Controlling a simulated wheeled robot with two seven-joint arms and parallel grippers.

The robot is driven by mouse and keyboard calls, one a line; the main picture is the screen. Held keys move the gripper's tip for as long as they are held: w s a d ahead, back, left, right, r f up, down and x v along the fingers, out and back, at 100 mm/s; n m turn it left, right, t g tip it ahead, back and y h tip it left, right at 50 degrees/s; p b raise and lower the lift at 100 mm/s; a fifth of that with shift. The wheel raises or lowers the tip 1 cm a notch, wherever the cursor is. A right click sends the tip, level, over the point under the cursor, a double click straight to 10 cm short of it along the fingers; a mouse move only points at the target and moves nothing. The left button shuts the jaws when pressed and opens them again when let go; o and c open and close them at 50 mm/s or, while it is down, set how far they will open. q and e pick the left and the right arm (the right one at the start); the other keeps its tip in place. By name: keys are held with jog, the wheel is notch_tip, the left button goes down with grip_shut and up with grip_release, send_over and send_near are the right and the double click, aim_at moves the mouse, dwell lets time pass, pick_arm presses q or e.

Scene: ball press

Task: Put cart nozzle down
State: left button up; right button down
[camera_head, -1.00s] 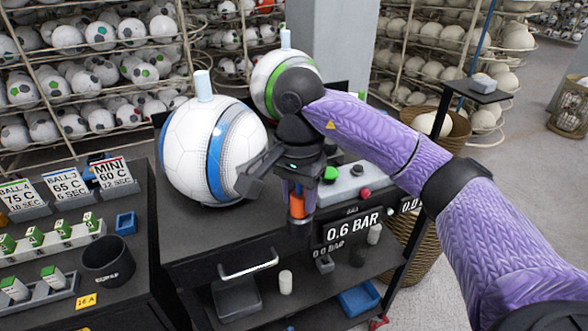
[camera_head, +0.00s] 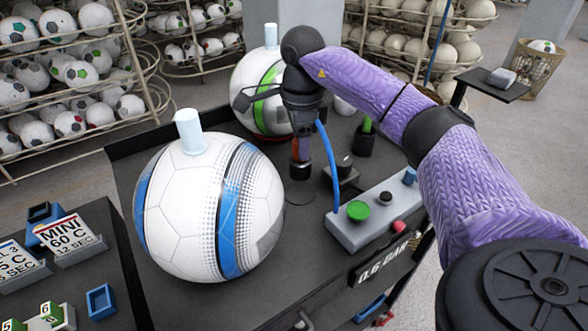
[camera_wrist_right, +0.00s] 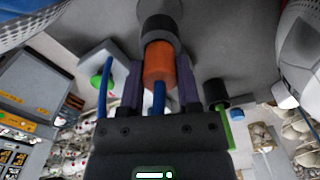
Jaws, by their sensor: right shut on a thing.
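The cart nozzle is a dark piece with an orange collar and a blue hose, seen best in the right wrist view (camera_wrist_right: 158,62). My right gripper (camera_head: 300,150) is shut on the nozzle, with one finger on each side of the orange collar. In the head view the nozzle (camera_head: 300,168) points down at the dark cart top (camera_head: 310,225), between the two balls. I cannot tell whether its tip touches the surface. The blue hose (camera_head: 331,165) curves down to the control box (camera_head: 375,215). My left gripper is not in view.
A white and blue ball (camera_head: 185,215) with a pale cylinder on top stands at the left. A white and green ball (camera_head: 245,80) stands behind the gripper. A black holder (camera_head: 365,138) with a green part is to the right. Open cart top lies in front.

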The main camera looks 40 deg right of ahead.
aim_at(301, 165)
notch_tip(301, 165, down, 5)
jog(key=shift+f+b, duration=0.2)
jog(key=shift+b, duration=0.1)
jog(key=shift+f, duration=0.1)
jog(key=shift+c, duration=1.6)
grip_release()
notch_tip(301, 165, up, 12)
jog(key=shift+f+p, duration=0.25)
jog(key=shift+p, duration=0.75)
jog(key=shift+r, duration=0.4)
